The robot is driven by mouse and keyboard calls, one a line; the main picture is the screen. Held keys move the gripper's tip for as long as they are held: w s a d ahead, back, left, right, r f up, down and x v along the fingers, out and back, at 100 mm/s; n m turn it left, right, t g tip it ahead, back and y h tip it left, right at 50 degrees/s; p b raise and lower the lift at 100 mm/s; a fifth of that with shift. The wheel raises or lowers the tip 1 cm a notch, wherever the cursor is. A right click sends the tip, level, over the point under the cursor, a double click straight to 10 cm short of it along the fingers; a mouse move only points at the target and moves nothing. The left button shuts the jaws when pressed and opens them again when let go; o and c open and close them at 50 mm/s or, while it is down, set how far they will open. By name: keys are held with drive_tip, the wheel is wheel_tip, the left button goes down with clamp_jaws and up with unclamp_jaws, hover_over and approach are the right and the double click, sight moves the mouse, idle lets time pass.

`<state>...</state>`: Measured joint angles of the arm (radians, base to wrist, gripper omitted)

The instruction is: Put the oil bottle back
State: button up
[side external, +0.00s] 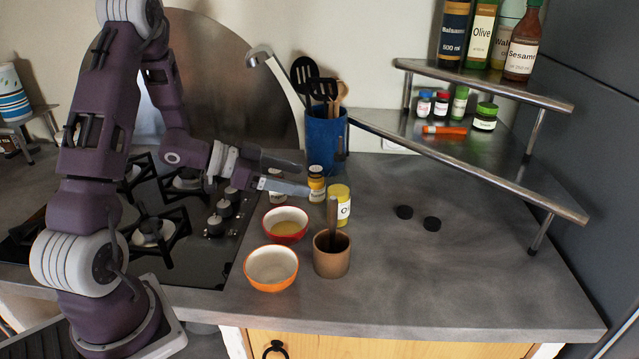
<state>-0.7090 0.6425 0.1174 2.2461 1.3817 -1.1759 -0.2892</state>
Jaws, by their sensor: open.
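Several tall bottles stand on the upper tier of the corner shelf. They are a dark Balsamic bottle (454,30), a green Olive bottle (481,35), a pale bottle partly hidden behind (507,35), and a brown Sesame bottle (522,50). My gripper (304,178) is over the counter at the left, open, far from these bottles. It holds nothing that I can see. Another small jar (277,188) is partly hidden by the fingers.
A red bowl (286,226), an orange bowl (271,268) and a brown mortar with pestle (331,260) stand in front. A blue utensil holder (325,140) is behind. The right counter is clear.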

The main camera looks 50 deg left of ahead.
drive_tip(key=s+r+n+g+y, duration=0.2)
drive_tip(key=s+r+n+y, duration=0.15)
drive_tip(key=r+y, duration=0.7)
drive_tip(key=s+d+n+g+h, duration=0.1)
drive_tip(key=s+d+g+h, duration=0.1)
drive_tip(key=s+d, duration=0.4)
drive_tip(key=s+d+r+n+g+h, duration=0.1)
drive_tip(key=s+d, duration=0.6)
drive_tip(key=s, duration=0.7)
drive_tip(key=shift+s+r+g+h, duration=0.15)
drive_tip(key=shift+s+g+h, duration=0.1)
drive_tip(key=shift+g+h, duration=0.5)
